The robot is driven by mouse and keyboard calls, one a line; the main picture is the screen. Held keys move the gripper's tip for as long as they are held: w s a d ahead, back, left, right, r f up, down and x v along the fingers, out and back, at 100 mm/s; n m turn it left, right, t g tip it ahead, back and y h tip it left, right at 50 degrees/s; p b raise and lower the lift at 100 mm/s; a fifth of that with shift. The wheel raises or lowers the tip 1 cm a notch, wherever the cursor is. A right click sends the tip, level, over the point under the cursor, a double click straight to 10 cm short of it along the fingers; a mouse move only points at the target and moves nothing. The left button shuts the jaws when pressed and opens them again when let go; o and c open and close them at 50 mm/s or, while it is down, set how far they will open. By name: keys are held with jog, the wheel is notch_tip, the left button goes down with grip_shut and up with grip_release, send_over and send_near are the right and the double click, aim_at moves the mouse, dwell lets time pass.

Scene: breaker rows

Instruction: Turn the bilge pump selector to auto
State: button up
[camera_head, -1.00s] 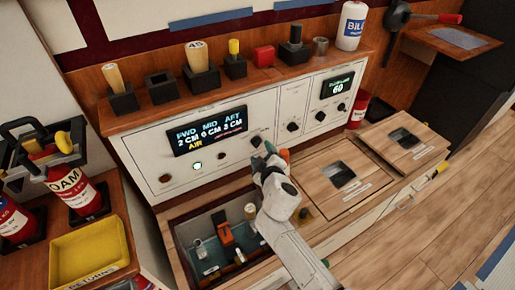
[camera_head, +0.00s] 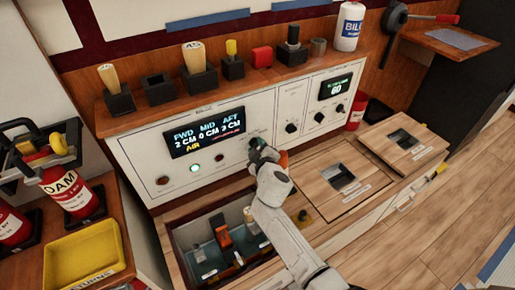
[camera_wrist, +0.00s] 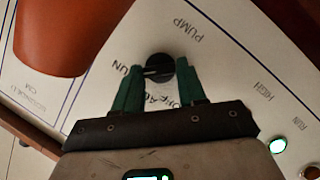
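The selector is a round black knob (camera_wrist: 160,68) on the white panel, labelled PUMP, in the wrist view. Its grip bar lies nearly level in that picture. OFF, part of AUTO and a word ending in UN are printed around it, partly covered by my fingers. My gripper (camera_wrist: 160,72) has its two green fingers on either side of the knob, with a gap showing at each side. I cannot tell how deep the fingertips reach. In the head view my gripper (camera_head: 260,150) is at the panel right of the display, mostly hiding the knob.
More black knobs (camera_head: 292,127) are to the right. An orange rounded object (camera_wrist: 70,35) is close by in the wrist view. An open bin (camera_head: 215,245) lies below.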

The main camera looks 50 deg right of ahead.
jog(key=c, duration=0.6)
jog(key=shift+o, duration=0.2)
jog(key=shift+f, duration=0.1)
jog(key=shift+b, duration=0.45)
jog(key=n+h+b, duration=0.1)
jog(key=n+b, duration=0.1)
jog(key=b, duration=0.2)
jog(key=n+t+h+b, duration=0.1)
jog(key=n+b, duration=0.1)
jog(key=b, duration=0.3)
jog(key=n+h+b, duration=0.1)
jog(key=n+b, duration=0.2)
jog(key=b, duration=0.1)
jog(key=shift+a+f, duration=0.2)
jog(key=shift+f, duration=0.2)
jog(key=shift+r+t+b, duration=0.1)
jog(key=shift+t+b, duration=0.2)
jog(key=shift+b, duration=0.05)
jog(key=o, duration=1)
